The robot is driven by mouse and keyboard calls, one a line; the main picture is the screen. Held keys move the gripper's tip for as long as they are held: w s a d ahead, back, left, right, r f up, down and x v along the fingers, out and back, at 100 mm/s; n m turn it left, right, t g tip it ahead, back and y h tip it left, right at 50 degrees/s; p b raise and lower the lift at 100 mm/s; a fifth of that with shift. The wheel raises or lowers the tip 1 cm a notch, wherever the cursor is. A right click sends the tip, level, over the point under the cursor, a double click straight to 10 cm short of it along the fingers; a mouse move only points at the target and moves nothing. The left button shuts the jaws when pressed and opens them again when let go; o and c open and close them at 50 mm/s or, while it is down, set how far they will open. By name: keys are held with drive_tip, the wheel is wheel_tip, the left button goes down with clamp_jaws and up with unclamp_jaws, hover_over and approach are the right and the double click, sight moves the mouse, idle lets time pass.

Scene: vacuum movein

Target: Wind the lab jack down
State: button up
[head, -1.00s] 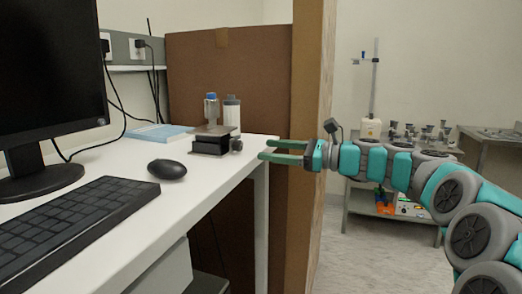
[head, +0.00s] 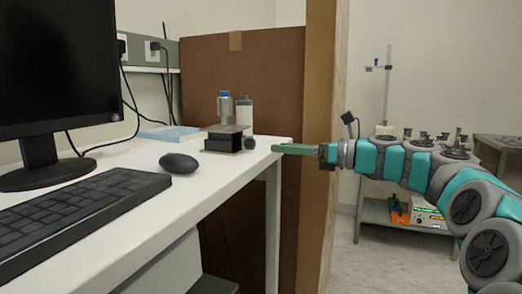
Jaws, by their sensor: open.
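The lab jack (head: 222,139) is a small dark platform near the far right corner of the white desk. Its round dark knob (head: 249,143) faces right, toward my gripper. A clear bottle with a blue cap (head: 224,108) stands on the jack's top plate. My gripper (head: 276,149) has green fingers and comes in level from the right at the desk's edge. The fingertips are a short way right of the knob and do not appear to touch it. One finger largely hides the other, and the jaws are open and empty.
A white-bodied container (head: 244,112) stands close behind the jack. A black mouse (head: 179,163), keyboard (head: 85,208) and monitor (head: 58,75) take up the desk's left and front. A blue flat item (head: 170,133) lies behind. A tall brown panel (head: 316,120) stands beside my arm.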

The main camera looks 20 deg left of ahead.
sight(254, 145)
drive_tip(key=a, duration=0.7)
drive_tip(key=shift+w, duration=0.3)
clamp_jaws()
